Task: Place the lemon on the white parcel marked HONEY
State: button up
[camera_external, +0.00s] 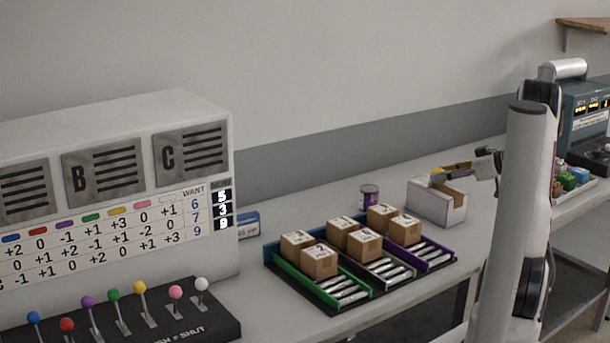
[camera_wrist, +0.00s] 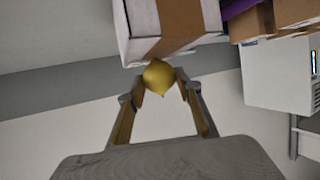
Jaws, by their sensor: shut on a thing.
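The yellow lemon (camera_wrist: 158,78) is between the two fingertips of my gripper (camera_wrist: 160,84) in the wrist view. My gripper is shut on it. In the external view the lemon (camera_external: 437,177) shows as a small yellow patch at the end of my gripper (camera_external: 443,175), at the top of the white parcel. The white parcel (camera_external: 425,207) stands on the bench, with a brown band across its top. It also fills the top of the wrist view (camera_wrist: 138,20), just beyond the lemon. I cannot tell whether the lemon touches it. No HONEY marking is readable.
Several brown cartons (camera_external: 319,262) stand on a rack with green, grey and purple lanes (camera_external: 383,272), left of the parcel. A purple can (camera_external: 369,197) stands between them. A panel with coloured levers (camera_external: 140,310) is at the left. A machine (camera_external: 587,115) is at the right.

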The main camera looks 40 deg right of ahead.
jog(key=shift+f, duration=0.15)
jog(key=o, duration=1.1)
jog(key=shift+r, duration=0.2)
jog(key=v, duration=1.2)
jog(key=shift+r, duration=0.1)
jog(key=shift+w+a, duration=0.1)
